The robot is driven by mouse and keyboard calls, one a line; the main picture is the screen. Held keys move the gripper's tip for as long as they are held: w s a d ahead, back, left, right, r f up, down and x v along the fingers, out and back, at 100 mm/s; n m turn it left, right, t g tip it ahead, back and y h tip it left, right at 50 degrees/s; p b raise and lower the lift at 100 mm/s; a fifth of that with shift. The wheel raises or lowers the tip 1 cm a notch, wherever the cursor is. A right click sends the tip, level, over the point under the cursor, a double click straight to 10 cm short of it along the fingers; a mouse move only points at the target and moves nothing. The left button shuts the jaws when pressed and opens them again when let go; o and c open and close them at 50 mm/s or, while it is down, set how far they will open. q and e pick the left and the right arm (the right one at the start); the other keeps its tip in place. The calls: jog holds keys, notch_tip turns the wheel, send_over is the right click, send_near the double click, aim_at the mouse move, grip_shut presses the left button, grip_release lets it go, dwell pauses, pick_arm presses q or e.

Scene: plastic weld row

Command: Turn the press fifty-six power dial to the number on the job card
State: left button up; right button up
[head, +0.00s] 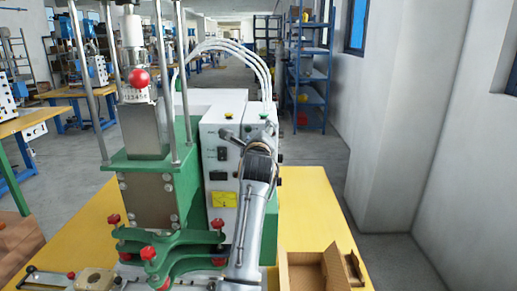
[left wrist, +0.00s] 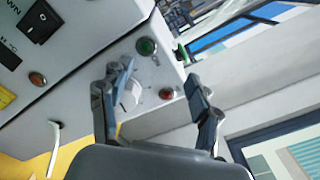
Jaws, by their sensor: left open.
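The press (head: 150,190), green and grey with a white control cabinet (head: 225,125), stands on the yellow table. A pale round dial (left wrist: 129,97) shows on the cabinet panel in the left wrist view, partly covered by one finger. Its number marks are too small to read. My left gripper (left wrist: 160,80) is open at the panel, with the dial between its fingers, nearer the left one. I cannot tell whether it touches. In the head view my left gripper (head: 249,133) hides the dial. I cannot make out a job card. My right gripper is not in view.
A green button (left wrist: 146,46) and a red lamp (left wrist: 166,94) sit close to the dial. A black switch (left wrist: 38,22) is farther left. An open cardboard box (head: 310,270) stands at the table's front right. Bare yellow tabletop (head: 310,210) lies right of the cabinet.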

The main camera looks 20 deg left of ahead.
pick_arm(q)
notch_tip(320, 180, up, 4)
jog(key=shift+r, duration=0.1)
dwell(0.4)
jog(key=shift+s+f, duration=0.3)
jog(key=s+d+f+m, duration=0.1)
jog(key=s+f, duration=0.2)
jog(key=s, duration=0.1)
jog(key=s+d+f+m, duration=0.1)
jog(key=s+f+m, duration=0.1)
jog(key=s+f, duration=0.1)
jog(key=s+d+f+m, duration=0.1)
jog(key=s+f+m, duration=0.1)
jog(key=s, duration=0.3)
jog(key=shift+s+d+f, duration=0.25)
jog(key=shift+d+f, duration=0.1)
jog(key=shift+f, duration=0.1)
jog(key=shift+d+f, duration=0.1)
jog(key=p+x, duration=0.2)
jog(key=x, duration=1.1)
jog(key=shift+w+p, duration=0.3)
jog(key=shift+f, duration=0.1)
